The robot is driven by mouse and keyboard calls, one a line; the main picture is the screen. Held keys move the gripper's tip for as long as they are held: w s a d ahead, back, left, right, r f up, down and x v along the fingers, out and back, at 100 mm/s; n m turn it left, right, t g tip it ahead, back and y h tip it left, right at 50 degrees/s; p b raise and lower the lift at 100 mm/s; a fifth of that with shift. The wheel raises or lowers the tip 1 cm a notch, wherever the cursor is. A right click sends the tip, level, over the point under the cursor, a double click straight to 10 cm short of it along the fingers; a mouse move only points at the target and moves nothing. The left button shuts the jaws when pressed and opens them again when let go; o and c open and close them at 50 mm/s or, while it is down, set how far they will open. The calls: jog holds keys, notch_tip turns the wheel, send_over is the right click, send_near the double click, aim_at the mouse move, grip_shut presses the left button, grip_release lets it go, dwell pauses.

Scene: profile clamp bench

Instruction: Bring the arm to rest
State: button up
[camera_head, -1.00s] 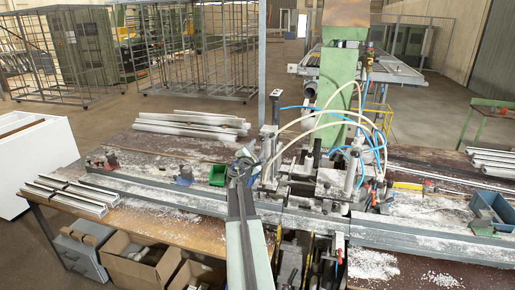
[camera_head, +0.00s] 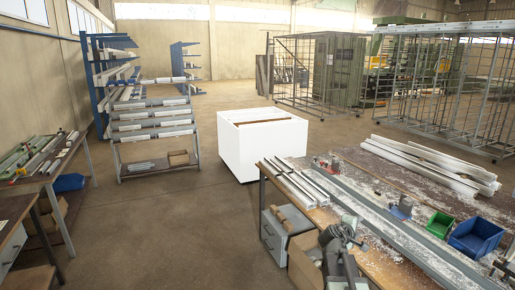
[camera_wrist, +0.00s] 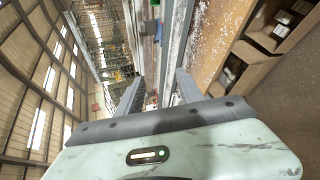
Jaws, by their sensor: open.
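My gripper (camera_head: 338,236) shows low in the head view, in front of the near edge of the workbench (camera_head: 385,262). My arm comes up from the bottom edge of the picture. In the wrist view the two dark fingers of my gripper (camera_wrist: 158,88) stand apart with nothing between them. The bench edge and its long rail run away beyond them. The bench appears tilted on its side in this view.
Aluminium profiles (camera_head: 298,184), a green bin (camera_head: 440,224) and a blue bin (camera_head: 476,237) are on the bench. A drawer unit (camera_head: 273,238) and cardboard boxes stand beneath. A white box (camera_head: 262,148) stands behind. Open floor (camera_head: 180,225) lies left.

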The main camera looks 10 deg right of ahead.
jog(key=s+a+f+m+g+y+b, duration=0.2)
jog(key=s+a+f+m+y, duration=0.15)
jog(key=a+f, duration=0.8)
jog(key=s+a+f+m+g+y, duration=0.3)
jog(key=s+a, duration=0.5)
jog(key=s+a+f+m+g+y, duration=0.3)
jog(key=s+a+f+g, duration=0.1)
jog(key=s+a, duration=0.4)
jog(key=shift+s+a+y, duration=0.2)
jog(key=shift+a+y, duration=0.15)
jog(key=shift+a, duration=0.25)
jog(key=shift+w+d, duration=0.1)
jog(key=shift+c, duration=0.8)
